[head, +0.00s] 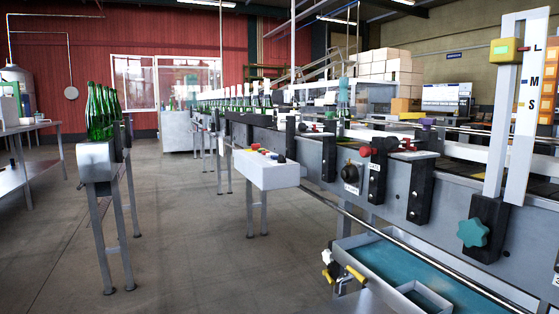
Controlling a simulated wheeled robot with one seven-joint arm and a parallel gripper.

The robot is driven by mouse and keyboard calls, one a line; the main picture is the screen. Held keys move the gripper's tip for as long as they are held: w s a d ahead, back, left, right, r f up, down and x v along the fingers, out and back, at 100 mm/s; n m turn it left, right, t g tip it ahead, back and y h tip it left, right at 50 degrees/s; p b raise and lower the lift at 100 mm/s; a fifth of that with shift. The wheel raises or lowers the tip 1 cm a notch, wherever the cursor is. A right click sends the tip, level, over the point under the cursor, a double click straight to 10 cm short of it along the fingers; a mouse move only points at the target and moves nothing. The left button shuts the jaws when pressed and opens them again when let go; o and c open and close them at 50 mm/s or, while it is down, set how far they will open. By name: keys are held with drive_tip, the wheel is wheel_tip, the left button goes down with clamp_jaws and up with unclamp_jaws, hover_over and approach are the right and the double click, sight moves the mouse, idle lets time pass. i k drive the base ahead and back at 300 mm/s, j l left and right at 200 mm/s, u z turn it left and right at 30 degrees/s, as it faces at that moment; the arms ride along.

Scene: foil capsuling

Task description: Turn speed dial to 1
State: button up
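A round black knob (350,172) is on the grey front panel of the machine, right of centre in the head view. It looks like the speed dial, but I cannot be sure. A small white label (351,188) sits just below it, too small to read. The knob's setting cannot be made out. My gripper is not in view, and nothing touches the knob.
A white control box (266,170) with coloured buttons juts out left of the knob. A blue-lined tray (412,270) projects low at the right front. A bottle stand (97,162) holds green bottles at left. The concrete floor (190,240) between is clear.

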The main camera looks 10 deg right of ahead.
sight(282, 158)
drive_tip(key=j, duration=0.35)
drive_tip(key=i+j+z, duration=0.3)
drive_tip(key=j, duration=0.35)
drive_tip(key=i+j+z, duration=0.1)
drive_tip(key=j, duration=0.3)
drive_tip(key=i+j+z, duration=0.15)
drive_tip(key=i+j, duration=0.1)
drive_tip(key=j, duration=0.1)
